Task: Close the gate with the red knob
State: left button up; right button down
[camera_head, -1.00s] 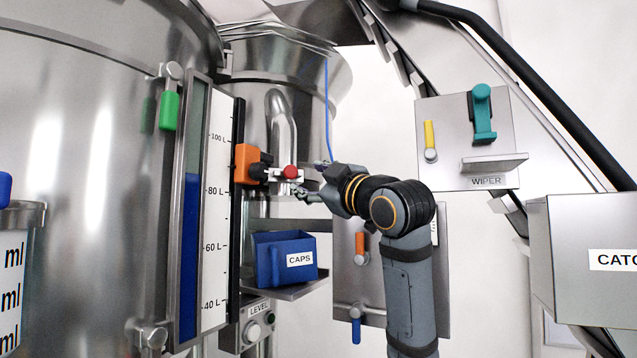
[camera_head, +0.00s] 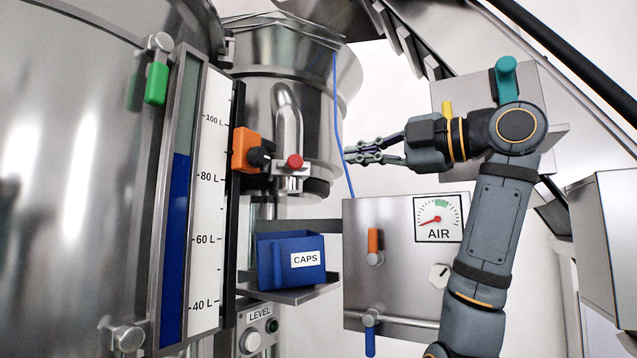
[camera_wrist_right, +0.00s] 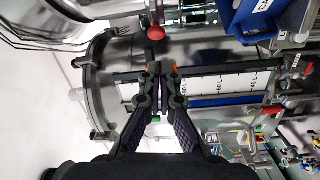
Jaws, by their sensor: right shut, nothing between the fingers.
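The red knob (camera_head: 295,161) sits on the gate's small metal mount (camera_head: 289,182) at the bottom of the hopper, in front of the upright pipe. It also shows in the right wrist view (camera_wrist_right: 156,33), near the top, ahead of my fingers. My right gripper (camera_head: 348,156) points left at the hopper, with a gap between its fingertips and the knob. In the wrist view its fingers (camera_wrist_right: 160,68) are close together with nothing between them. My left gripper is in neither view.
A blue CAPS bin (camera_head: 291,278) stands on a shelf below. A blue cable (camera_head: 336,110) hangs near my right fingertips. The AIR panel (camera_head: 400,280) is below my arm.

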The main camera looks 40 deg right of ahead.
jog(key=s+n+g+y, duration=0.1)
jog(key=s+n+y, duration=0.1)
jog(key=n, duration=0.1)
jog(key=p, duration=0.6)
send_near(290, 162)
jog(key=w+a, duration=0.3)
jog(key=w, duration=0.1)
jog(key=shift+w+d, duration=0.45)
jog(key=shift+w, duration=0.1)
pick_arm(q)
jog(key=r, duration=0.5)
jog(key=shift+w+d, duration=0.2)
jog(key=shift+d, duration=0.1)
pick_arm(e)
jog(key=shift+w+a, duration=0.1)
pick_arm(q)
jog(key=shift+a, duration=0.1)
pick_arm(e)
jog(key=shift+a, duration=0.1)
